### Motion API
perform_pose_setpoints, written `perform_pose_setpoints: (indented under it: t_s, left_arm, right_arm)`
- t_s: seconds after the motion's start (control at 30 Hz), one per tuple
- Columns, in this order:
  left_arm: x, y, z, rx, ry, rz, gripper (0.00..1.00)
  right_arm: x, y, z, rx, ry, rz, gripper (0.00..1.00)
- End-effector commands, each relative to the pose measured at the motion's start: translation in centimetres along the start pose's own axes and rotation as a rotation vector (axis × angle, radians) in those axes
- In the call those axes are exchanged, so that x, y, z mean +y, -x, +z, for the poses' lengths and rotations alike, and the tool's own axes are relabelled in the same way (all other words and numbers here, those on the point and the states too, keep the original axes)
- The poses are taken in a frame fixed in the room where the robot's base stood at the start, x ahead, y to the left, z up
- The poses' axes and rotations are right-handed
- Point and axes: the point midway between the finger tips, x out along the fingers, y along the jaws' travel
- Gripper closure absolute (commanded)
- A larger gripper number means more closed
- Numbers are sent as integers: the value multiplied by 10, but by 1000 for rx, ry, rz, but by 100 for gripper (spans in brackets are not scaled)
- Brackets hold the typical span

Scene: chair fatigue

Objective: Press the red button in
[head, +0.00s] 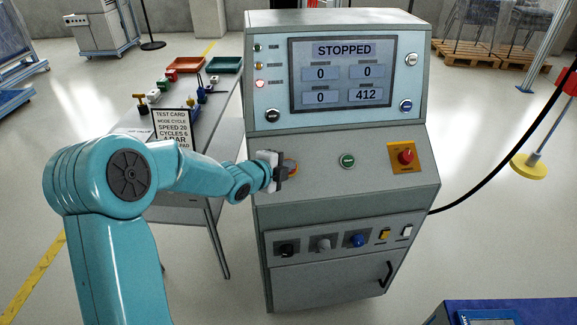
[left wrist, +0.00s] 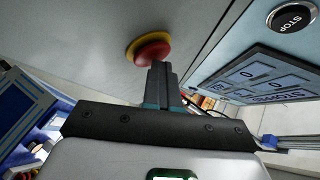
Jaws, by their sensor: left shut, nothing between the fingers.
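The red button (left wrist: 152,50) is a red mushroom head on a yellow collar, set in the grey console panel in the left wrist view. In the head view only a reddish-orange edge (head: 293,166) of it shows behind my left gripper (head: 280,170). My left gripper is shut and empty. In the left wrist view its fingertips (left wrist: 160,66) overlap the near edge of the red head; I cannot tell whether they touch it or how far it is pressed. My right gripper is not in view.
The console (head: 345,190) has a screen (head: 341,75) reading STOPPED, a green button (head: 347,161) and a red knob on a yellow plate (head: 405,157). A black STOP button (left wrist: 293,17) is on the upper panel. A table with a test card (head: 173,128) stands left.

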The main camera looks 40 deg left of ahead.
Motion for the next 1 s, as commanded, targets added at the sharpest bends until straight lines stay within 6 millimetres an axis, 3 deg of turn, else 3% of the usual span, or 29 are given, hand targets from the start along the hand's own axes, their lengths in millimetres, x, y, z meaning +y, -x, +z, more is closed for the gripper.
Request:
perform_pose_setpoints:
  t_s: [0.07,0.6,1.0]
  left_arm:
    - [4,2,0,-4,4,13,100]
    - [-28,40,-29,0,1,4,100]
    - [-29,42,-30,0,1,3,100]
  right_arm:
    - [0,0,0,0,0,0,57]
    - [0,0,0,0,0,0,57]
    - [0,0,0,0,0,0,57]
